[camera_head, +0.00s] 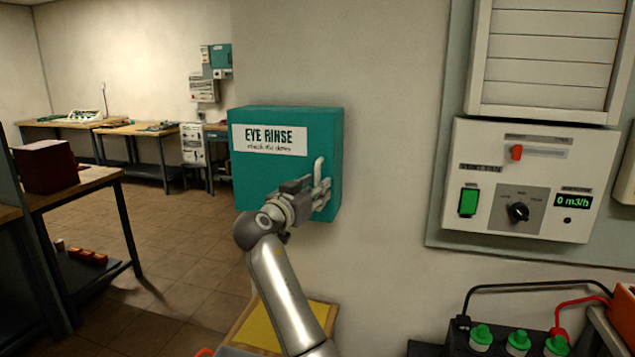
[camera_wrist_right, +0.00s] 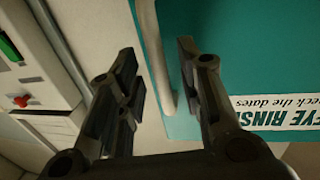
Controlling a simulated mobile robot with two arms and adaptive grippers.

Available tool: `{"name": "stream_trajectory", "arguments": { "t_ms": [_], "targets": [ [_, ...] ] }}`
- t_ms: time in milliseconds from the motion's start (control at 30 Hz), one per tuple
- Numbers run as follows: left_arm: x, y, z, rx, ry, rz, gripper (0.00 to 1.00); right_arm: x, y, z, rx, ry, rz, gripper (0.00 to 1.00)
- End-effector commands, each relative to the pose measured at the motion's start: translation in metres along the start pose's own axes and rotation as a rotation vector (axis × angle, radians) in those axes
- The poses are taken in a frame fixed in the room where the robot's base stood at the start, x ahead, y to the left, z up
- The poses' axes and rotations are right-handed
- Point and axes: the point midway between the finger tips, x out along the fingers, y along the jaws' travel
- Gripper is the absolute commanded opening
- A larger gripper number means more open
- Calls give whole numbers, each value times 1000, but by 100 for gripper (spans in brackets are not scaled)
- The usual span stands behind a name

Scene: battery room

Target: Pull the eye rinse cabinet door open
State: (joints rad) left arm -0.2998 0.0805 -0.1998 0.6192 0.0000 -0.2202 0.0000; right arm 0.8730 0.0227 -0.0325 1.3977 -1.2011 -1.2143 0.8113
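The eye rinse cabinet (camera_head: 262,178) is a teal box on the wall with a white "EYE RINSE" label (camera_head: 269,140); its door looks shut. A pale upright bar handle (camera_head: 318,168) stands out near the right edge of the door. My right gripper (camera_head: 322,192) is at the handle's lower part. In the right wrist view the right gripper (camera_wrist_right: 158,85) is open, with the handle (camera_wrist_right: 153,55) showing between its two fingers. I cannot tell whether a finger touches it. The teal door (camera_wrist_right: 240,60) fills that view's right side. My left gripper is not in view.
A wall control panel (camera_head: 527,180) with a green switch and a knob is right of the cabinet. Below it are green-capped battery terminals (camera_head: 480,336) with black and red cables. A wooden-topped bench (camera_head: 95,180) stands at the left. Tiled floor (camera_head: 190,250) lies clear between.

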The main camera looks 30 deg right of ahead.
Motion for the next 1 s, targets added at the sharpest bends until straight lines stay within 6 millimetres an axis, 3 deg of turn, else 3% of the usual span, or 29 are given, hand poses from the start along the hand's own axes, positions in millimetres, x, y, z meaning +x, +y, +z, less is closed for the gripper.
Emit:
{"name": "stream_trajectory", "arguments": {
  "t_ms": [200,467,733,1000],
  "targets": [
    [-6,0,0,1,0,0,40,17,0,-1,0,0,-1,34],
    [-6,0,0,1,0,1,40,18,0,0,1,0,-1,34],
    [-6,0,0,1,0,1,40,18,0,0,1,0,-1,2],
    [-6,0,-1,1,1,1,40,18,0,0,1,-1,-1,0]
  ]
}}
